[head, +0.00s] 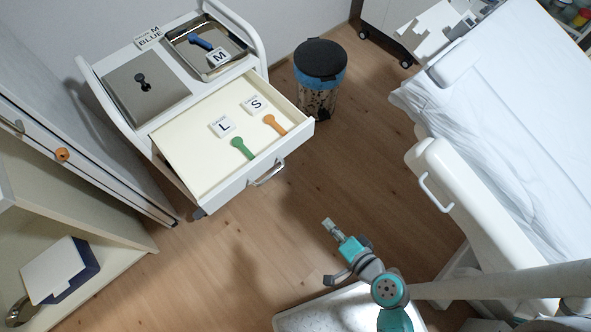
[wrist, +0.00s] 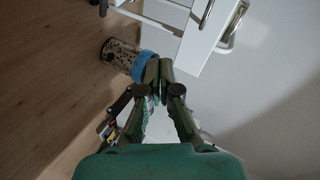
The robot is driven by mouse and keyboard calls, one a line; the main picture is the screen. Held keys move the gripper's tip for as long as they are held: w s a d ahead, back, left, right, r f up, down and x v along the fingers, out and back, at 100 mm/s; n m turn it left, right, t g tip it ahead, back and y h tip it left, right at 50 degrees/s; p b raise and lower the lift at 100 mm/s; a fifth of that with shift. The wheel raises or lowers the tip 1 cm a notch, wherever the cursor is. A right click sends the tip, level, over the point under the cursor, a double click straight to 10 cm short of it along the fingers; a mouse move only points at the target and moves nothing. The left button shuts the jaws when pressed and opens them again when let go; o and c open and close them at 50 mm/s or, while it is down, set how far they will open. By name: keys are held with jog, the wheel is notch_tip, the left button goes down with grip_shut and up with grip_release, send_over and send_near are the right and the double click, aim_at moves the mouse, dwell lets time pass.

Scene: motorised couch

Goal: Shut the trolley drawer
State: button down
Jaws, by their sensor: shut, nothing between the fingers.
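The white trolley (head: 253,50) stands at the upper left in the head view. Its drawer (head: 225,190) is pulled out towards the lower right, with a metal bar handle (head: 268,174) on its front. In the drawer lie a green tool (head: 241,148) beside an L card (head: 222,127) and an orange tool (head: 273,124) beside an S card (head: 256,104). My gripper (head: 328,222) is shut and empty, apart from the drawer front, to the lower right of it. In the wrist view, my shut fingers (wrist: 158,78) show near white trolley parts; a handle (wrist: 206,14) is at the top.
A pedal bin (head: 319,75) with a blue liner stands right of the trolley. The couch (head: 490,120) fills the right side, with a handle on its side. A cabinet (head: 60,185) stands at the left.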

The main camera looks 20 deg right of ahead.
aim_at(285, 166)
jog(key=w+a+y, duration=0.1)
jog(key=w, duration=0.5)
jog(key=w+a+m+t+y, duration=0.1)
jog(key=w+a, duration=0.1)
jog(key=w, duration=0.4)
jog(key=w+a+t, duration=0.1)
jog(key=w, duration=0.6)
jog(key=shift+a+r+m+y, duration=0.15)
jog(key=shift+a+m+y, duration=0.15)
jog(key=shift+y, duration=0.1)
jog(key=shift+w, duration=0.1)
